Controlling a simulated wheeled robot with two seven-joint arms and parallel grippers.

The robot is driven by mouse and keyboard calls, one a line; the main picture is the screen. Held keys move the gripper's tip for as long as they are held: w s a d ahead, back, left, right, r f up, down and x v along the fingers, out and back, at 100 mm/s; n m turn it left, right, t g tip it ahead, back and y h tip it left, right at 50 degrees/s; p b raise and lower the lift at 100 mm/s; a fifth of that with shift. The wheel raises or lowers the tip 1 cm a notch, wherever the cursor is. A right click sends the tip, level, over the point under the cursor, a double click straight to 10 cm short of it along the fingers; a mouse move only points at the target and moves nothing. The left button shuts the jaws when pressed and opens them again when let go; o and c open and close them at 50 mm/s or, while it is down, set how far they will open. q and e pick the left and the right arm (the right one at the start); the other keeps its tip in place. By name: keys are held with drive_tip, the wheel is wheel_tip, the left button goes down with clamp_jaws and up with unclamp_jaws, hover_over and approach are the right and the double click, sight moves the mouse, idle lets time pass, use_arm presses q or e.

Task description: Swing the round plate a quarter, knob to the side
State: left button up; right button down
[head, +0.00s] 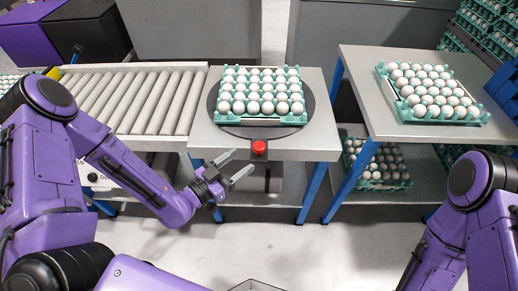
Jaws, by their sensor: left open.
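The round plate (311,104) is a dark disc set in the grey table top (202,128). A green tray (223,117) full of white eggs sits on it and hides most of it. A red knob (259,148) on a dark block stands at the plate's near side, toward me. My left gripper (237,169) is open and empty, in front of the table's near edge, left of and nearer than the knob, apart from it. My right arm shows at the lower right, but its gripper is out of view.
A roller conveyor (137,97) joins the table's left side. At right, another table (363,95) carries a second egg tray (462,115), with more eggs on a shelf below. Egg racks (490,35) stand at the far right. A floor gap separates the tables.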

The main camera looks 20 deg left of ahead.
sight(260, 148)
use_arm(q)
drive_tip(key=p+x, duration=0.1)
drive_tip(key=x, duration=0.7)
drive_tip(key=shift+w+d+f, duration=0.1)
drive_tip(key=shift+w, duration=0.05)
clamp_jaws()
